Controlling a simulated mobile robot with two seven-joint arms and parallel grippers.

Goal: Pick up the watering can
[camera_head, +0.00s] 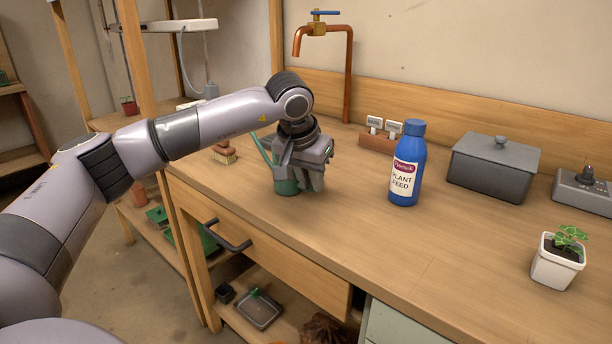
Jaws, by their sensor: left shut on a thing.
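A green watering can (287,186) stands on the wooden counter near its left end. Its thin spout (262,149) points up and to the left. My left gripper (309,181) is above and in front of the can, pointing down, and is shut on it. The gripper hides most of the can, so the handle and the exact grip spot cannot be seen. The can's base looks to be on or very close to the counter. My right gripper is not in view.
A blue plant feed bottle (405,170) stands right of the gripper. Further right are a grey lidded box (494,167), a potted seedling (556,268) and a grey device (583,190). A copper tap (348,75) rises behind. A brush (223,153) lies left of the can. The front middle counter is clear.

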